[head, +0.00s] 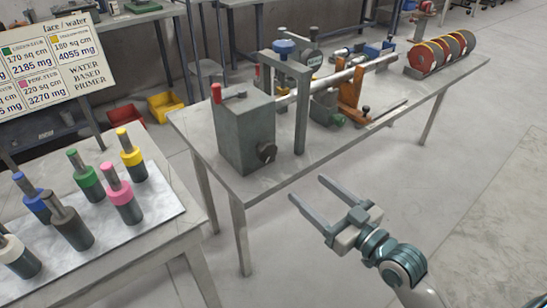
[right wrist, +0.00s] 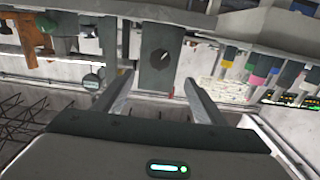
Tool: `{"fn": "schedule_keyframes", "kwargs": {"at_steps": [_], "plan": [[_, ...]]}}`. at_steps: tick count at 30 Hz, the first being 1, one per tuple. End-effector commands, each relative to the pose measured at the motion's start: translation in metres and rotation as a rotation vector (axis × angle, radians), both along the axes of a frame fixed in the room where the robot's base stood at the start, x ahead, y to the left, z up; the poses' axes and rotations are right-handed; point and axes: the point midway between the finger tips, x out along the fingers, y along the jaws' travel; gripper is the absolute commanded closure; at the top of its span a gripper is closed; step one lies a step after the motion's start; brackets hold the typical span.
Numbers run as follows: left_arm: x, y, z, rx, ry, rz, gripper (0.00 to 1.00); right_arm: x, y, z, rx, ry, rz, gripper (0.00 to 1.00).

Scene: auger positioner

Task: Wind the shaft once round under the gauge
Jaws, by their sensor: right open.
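The shaft (head: 335,79) is a pale rod running from a grey box (head: 243,135) toward the back right of the table, past an orange stand (head: 352,93). My left gripper is not in view.
A grey upright frame (head: 301,105) stands beside the box over the shaft. Red and yellow discs (head: 441,52) stand at the table's far right. A left table holds several coloured-collar cylinders (head: 121,194) on a pale sheet. The floor before the main table is clear.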

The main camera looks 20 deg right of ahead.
Motion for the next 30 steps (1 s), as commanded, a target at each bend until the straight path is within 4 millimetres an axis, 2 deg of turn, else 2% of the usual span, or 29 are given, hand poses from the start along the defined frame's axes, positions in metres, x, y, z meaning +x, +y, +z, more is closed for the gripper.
{"fn": "schedule_keyframes", "kwargs": {"at_steps": [21, 30], "plan": [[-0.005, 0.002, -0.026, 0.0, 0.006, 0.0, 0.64, 0.11, 0.04, 0.001, 0.002, -0.002, 0.0, 0.36], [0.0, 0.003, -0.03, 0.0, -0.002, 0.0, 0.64, 0.14, 0.051, 0.0, 0.001, 0.0, 0.001, 0.36]]}}
